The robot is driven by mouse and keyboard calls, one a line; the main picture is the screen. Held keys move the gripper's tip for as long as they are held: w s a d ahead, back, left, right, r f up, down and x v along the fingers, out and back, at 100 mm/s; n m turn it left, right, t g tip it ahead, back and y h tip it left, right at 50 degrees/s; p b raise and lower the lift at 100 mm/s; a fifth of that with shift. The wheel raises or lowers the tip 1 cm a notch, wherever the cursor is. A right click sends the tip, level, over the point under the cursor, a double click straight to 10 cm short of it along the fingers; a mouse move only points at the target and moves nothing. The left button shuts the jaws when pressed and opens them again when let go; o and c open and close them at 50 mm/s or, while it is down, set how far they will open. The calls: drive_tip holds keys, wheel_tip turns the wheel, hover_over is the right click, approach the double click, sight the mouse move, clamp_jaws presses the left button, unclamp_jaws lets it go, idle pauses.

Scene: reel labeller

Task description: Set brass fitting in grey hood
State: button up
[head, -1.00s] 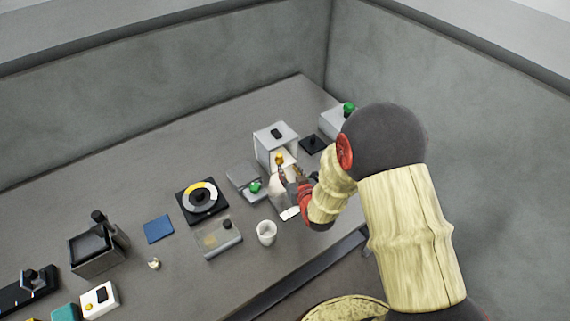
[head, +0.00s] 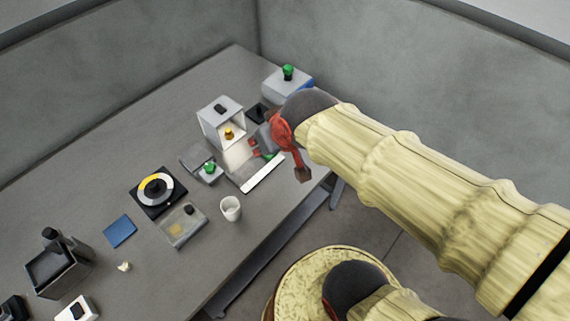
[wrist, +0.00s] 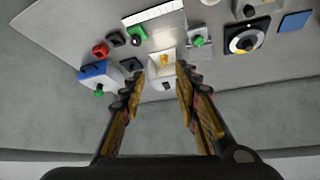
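The grey hood (head: 209,119) is an open-fronted box with a dark knob on top, its inside brightly lit. The small brass fitting (head: 229,133) stands at its lit opening, apparently within it and apart from my gripper. In the wrist view the hood (wrist: 153,70) and the brass fitting (wrist: 164,60) show beyond the fingertips. My gripper (wrist: 153,84) is open, with nothing between its fingers. In the head view my red wrist is right of the hood, clear of it; the fingertips are hard to make out there.
A grey box with a green knob (head: 288,73) stands behind my arm. Red and green controls (wrist: 138,36) are near the hood. A white strip (head: 263,173), a white cup (head: 231,208), a dial (head: 156,188) and a blue pad (head: 120,231) lie in front and left.

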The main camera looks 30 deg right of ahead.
drive_tip(key=s+r+g, duration=0.1)
drive_tip(key=s+r, duration=0.1)
drive_tip(key=s, duration=0.7)
drive_tip(key=shift+s+a, duration=0.15)
drive_tip(key=shift+a, duration=0.15)
idle(0.7)
